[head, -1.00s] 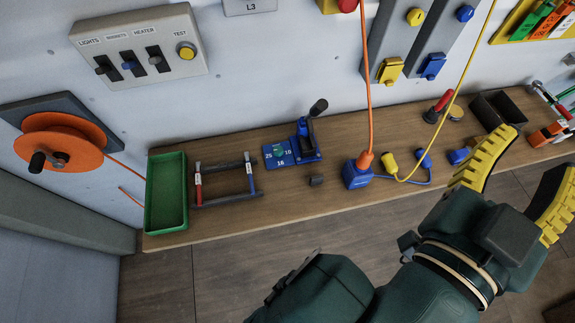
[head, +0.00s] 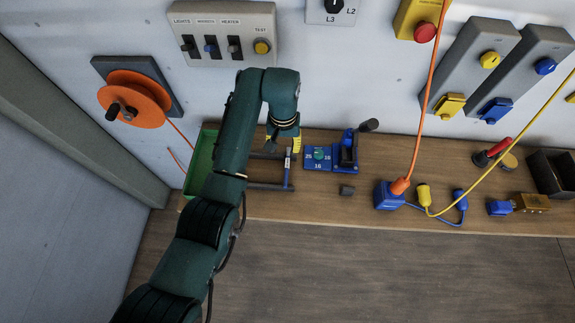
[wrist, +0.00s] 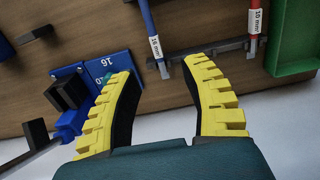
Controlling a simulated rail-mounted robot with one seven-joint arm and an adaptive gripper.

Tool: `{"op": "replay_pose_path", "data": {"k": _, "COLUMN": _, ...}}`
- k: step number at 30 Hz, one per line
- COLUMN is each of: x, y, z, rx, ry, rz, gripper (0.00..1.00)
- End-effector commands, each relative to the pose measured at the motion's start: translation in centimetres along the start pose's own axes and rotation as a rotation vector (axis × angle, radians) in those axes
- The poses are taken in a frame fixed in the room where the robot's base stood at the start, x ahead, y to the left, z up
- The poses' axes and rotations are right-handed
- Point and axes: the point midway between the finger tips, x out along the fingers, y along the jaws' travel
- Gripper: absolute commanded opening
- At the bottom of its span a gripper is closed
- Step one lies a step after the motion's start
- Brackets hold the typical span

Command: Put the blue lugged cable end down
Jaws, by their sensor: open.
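The blue lugged cable end (head: 287,172) lies across the right side of the dark rack (head: 263,186). In the wrist view the blue lugged cable end (wrist: 147,18) has a white 16 mm² tag, and its lug end rests at the rack bar (wrist: 182,87). A red cable end (wrist: 254,18) with a 10 mm² tag lies on the rack's other side; my arm hides it in the head view. My gripper (wrist: 163,82) is open and empty, its yellow fingers spread near the blue end's lug. In the head view my gripper (head: 283,140) is over the rack's back right.
A green tray (wrist: 296,40) is beside the rack. A blue block with numbers (wrist: 92,75) and a lever tool (head: 348,150) stand close on the other side. A small dark block (head: 347,190) and a blue box (head: 388,196) with an orange cable are farther right.

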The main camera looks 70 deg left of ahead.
Motion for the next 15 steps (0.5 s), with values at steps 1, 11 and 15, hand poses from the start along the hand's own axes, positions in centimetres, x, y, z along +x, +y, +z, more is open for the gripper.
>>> {"op": "replay_pose_path", "data": {"k": 1, "x": 1.4, "y": 0.0, "z": 0.1, "rx": 0.000, "ry": -0.003, "rz": 0.000, "gripper": 0.46}}
{"op": "replay_pose_path", "data": {"k": 11, "x": 6.8, "y": 0.2, "z": 0.0, "rx": 0.002, "ry": 0.002, "rz": 0.000, "gripper": 0.46}}
{"op": "replay_pose_path", "data": {"k": 15, "x": 9.0, "y": 0.8, "z": 0.0, "rx": 0.003, "ry": 0.000, "rz": 0.000, "gripper": 0.46}}
